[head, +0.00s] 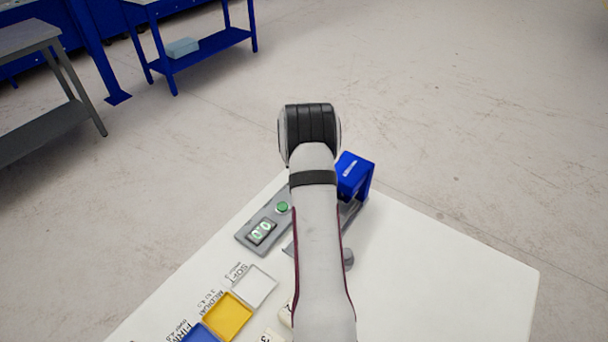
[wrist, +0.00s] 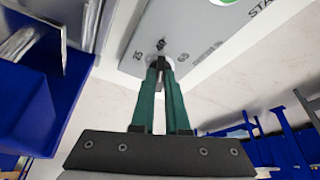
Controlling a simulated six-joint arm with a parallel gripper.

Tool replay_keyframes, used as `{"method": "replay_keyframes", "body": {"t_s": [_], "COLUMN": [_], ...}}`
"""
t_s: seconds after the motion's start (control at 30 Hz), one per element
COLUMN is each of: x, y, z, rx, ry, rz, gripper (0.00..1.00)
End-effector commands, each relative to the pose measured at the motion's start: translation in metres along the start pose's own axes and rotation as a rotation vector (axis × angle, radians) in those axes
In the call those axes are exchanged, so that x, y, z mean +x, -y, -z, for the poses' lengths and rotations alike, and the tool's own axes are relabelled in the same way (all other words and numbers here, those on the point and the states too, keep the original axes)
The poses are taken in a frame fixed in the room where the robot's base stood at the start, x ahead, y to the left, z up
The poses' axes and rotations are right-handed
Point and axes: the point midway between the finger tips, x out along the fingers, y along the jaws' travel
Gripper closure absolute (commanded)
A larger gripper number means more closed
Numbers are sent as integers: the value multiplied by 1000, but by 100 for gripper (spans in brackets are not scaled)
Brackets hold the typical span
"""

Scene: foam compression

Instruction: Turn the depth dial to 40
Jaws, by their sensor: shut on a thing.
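In the wrist view, my gripper (wrist: 160,66) has its two green fingers closed on a small dark dial knob (wrist: 161,59) on the grey panel (wrist: 200,22). The fingertips cover most of the knob, and I cannot tell where its pointer aims. Printed numbers surround it: what looks like 25 on the left, 40 just beyond the fingertips, and 65 on the right. In the head view my arm hides the dial and the gripper.
A blue press head (head: 354,176) stands behind my arm on the white table (head: 440,290); its blue body (wrist: 25,115) is close on the left in the wrist view. White, yellow (head: 228,316) and blue trays line the front left. The table's right side is clear.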

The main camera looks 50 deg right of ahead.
Motion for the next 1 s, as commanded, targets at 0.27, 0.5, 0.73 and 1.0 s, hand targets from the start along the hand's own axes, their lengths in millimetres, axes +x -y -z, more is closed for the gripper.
{"method": "replay_keyframes", "body": {"t_s": [0.27,0.5,0.73,1.0], "x": [0,0,0,0], "y": [-2,-1,-1,-1], "z": [0,1,1,0], "rx": [-52,-59,-58,-58], "ry": [0,-1,-1,0], "rz": [21,24,24,24], "gripper": [100,100,82,57]}}
